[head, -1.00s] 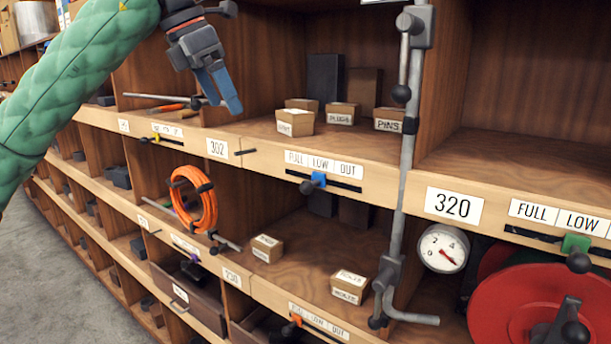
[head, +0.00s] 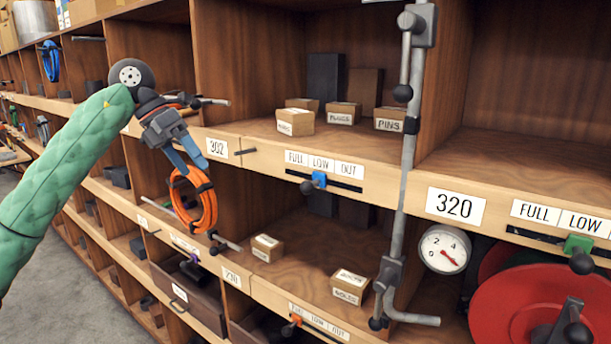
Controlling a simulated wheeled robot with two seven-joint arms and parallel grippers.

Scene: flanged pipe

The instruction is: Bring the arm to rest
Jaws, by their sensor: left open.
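My left arm comes in from the left in a green quilted sleeve. My left gripper (head: 188,166) has blue fingers and points down and to the right. My right gripper is not in view. No flanged pipe is clearly identifiable.
Wooden shelving fills the view. A grey vertical pipe with a lever (head: 408,160) stands in front of it. Small labelled boxes (head: 295,121) sit on the shelves. A gauge (head: 445,249) and a red reel (head: 530,305) are at lower right. Grey floor (head: 50,300) lies open at lower left.

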